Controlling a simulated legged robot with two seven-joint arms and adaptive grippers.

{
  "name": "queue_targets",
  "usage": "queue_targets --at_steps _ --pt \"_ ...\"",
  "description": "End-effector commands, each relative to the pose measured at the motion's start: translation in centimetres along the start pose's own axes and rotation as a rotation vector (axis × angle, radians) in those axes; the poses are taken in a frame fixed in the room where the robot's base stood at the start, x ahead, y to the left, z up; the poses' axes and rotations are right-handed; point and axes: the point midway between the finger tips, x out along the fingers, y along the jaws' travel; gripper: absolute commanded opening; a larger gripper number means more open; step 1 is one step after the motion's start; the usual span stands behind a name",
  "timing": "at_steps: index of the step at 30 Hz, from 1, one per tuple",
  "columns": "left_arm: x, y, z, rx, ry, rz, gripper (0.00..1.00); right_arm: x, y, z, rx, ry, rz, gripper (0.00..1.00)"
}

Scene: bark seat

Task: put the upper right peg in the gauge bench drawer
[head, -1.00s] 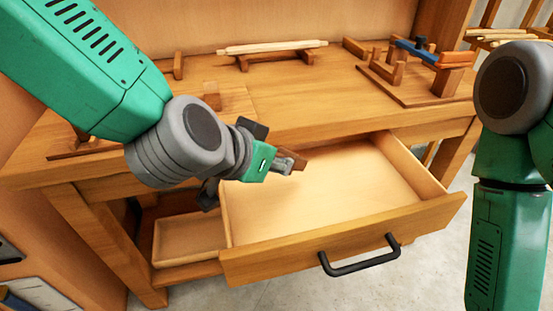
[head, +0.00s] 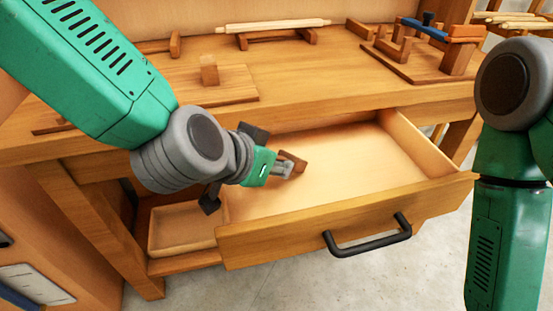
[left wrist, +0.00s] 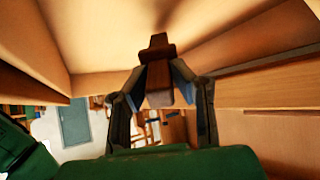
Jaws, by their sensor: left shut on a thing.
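My left gripper (head: 283,170) is over the left part of the open drawer (head: 340,222) of the bench. It is shut on a small dark brown wooden peg (head: 294,162). In the left wrist view the peg (left wrist: 158,75) sits between the two fingers, with a narrower stub at its far end. The peg appears to be inside or just above the drawer space; I cannot tell whether it touches the drawer floor. The drawer is pulled out, with a black handle (head: 370,238) on its front, and its visible floor is bare. My right gripper is out of view.
A small open tray (head: 185,228) sits on the shelf left of the drawer. On the bench top (head: 300,85) are a board with an upright block (head: 209,70), a pale rod (head: 272,26) on a rack, and a jig with a blue bar (head: 424,29).

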Motion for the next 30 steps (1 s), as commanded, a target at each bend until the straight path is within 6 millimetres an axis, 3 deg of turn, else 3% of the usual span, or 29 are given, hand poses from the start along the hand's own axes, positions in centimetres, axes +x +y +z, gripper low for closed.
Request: queue_targets --at_steps 1,2,3,4,14,24,30 --pt "0.0 0.0 0.0 0.000 0.000 0.000 0.00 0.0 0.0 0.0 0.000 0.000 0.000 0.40" --pt "0.0 0.0 0.0 0.000 0.000 0.000 0.26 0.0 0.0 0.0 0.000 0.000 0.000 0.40" --pt "0.0 0.0 0.0 0.000 0.000 0.000 0.40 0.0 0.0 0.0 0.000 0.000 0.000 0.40" --pt "0.0 0.0 0.0 0.000 0.000 0.000 0.43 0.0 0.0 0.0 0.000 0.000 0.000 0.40" --pt "-0.2 0.0 0.0 0.000 0.000 0.000 0.43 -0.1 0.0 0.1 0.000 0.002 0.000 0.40" --pt "-5.2 -0.1 -0.1 0.001 0.001 -0.002 0.43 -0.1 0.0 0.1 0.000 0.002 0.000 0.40" --pt "-7.1 -0.1 0.0 0.001 0.000 -0.001 0.43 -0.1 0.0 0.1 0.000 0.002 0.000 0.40"
